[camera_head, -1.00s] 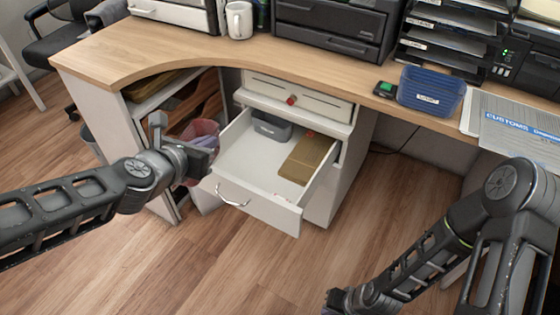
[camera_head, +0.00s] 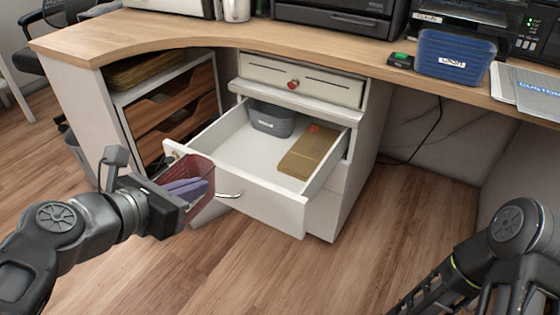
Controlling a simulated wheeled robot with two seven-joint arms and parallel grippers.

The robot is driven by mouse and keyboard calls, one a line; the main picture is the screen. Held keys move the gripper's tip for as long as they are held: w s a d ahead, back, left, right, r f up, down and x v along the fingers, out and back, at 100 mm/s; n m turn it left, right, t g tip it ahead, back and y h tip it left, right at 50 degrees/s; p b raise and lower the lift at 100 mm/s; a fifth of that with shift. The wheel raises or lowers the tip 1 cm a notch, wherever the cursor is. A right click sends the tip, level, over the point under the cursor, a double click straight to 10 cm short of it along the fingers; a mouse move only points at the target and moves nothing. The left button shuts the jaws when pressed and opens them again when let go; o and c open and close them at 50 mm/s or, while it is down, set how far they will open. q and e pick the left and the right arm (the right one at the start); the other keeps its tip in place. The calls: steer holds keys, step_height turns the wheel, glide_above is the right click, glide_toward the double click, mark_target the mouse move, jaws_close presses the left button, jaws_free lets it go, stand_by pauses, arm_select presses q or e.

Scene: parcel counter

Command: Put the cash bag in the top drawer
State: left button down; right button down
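A reddish see-through bag (camera_head: 203,174) with purple contents, which looks like the cash bag, is at my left gripper (camera_head: 178,200). The gripper's fingertips are hidden, but the bag moves with it and hangs at the left front corner of the open drawer, outside it. I cannot tell whether it touches the drawer. The open white drawer (camera_head: 262,200) is pulled out below a closed white front (camera_head: 320,86) with a red knob. In it lie a grey labelled container (camera_head: 272,120) at the back left and a brown packet (camera_head: 309,151) at the right.
The wooden counter (camera_head: 180,28) runs above the drawers, with a blue tray (camera_head: 455,57) at its right. An open shelf unit (camera_head: 172,105) stands left of the drawers. The middle of the open drawer is clear, and so is the floor in front.

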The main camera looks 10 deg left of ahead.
stand_by(0.3)
arm_select(q)
steer(key=shift+w+d+r, duration=0.1)
steer(key=shift+w, duration=0.05)
steer(key=shift+w+d+r+p, duration=0.1)
steer(key=shift+w+d+p, duration=0.1)
steer(key=shift+w+p, duration=0.3)
steer(key=shift+w+d+r+p, duration=0.1)
steer(key=shift+w+d+p, duration=0.1)
steer(key=shift+w+p, duration=0.3)
steer(key=w+d+p, duration=0.3)
steer(key=w+p, duration=0.1)
steer(key=w, duration=0.5)
steer(key=w+d+p, duration=0.4)
steer(key=w+p, duration=0.1)
steer(key=w, duration=0.5)
steer(key=w+d+p, duration=0.3)
steer(key=w+p, duration=0.1)
steer(key=w, duration=0.5)
step_height(320, 180, down, 8)
steer(key=b, duration=0.6)
steer(key=shift+a, duration=0.2)
